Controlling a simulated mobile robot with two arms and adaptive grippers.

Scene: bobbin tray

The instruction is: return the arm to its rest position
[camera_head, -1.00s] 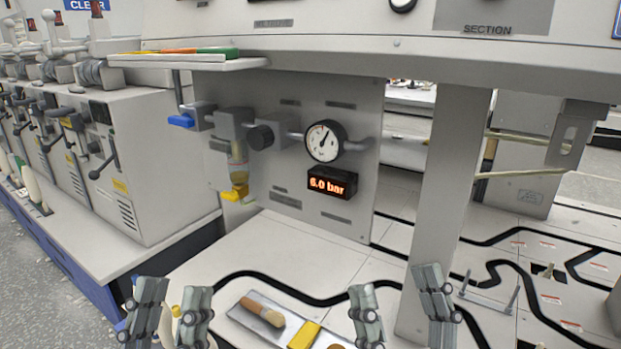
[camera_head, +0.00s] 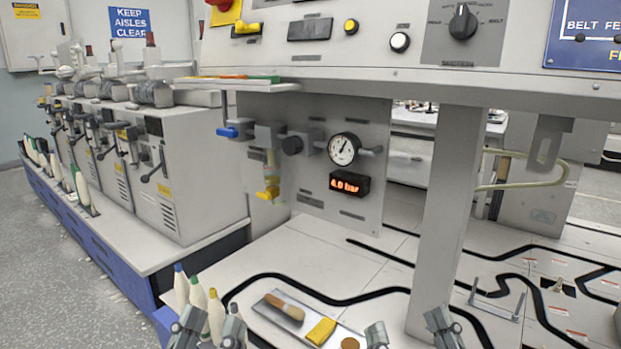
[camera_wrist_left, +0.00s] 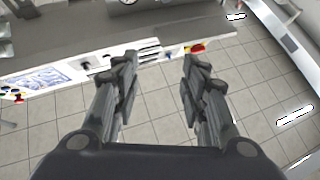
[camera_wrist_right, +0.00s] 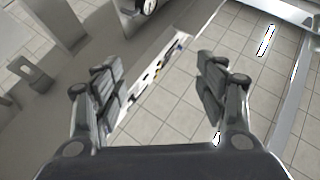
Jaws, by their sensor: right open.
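My left gripper (camera_head: 208,330) is at the bottom of the head view, left of the centre, in front of several bobbins (camera_head: 215,312). Its two fingers stand apart; the left wrist view (camera_wrist_left: 158,85) shows nothing between them. My right gripper (camera_head: 410,335) is at the bottom of the head view, near the foot of the grey post (camera_head: 450,200). Its fingers stand wide apart, and the right wrist view (camera_wrist_right: 155,85) shows it empty. Only the fingertips of both grippers show in the head view.
A tray (camera_head: 272,318) with a brush (camera_head: 285,307) and a yellow block (camera_head: 321,331) lies on the worktop between the grippers. A control panel (camera_head: 400,75) overhangs the worktop.

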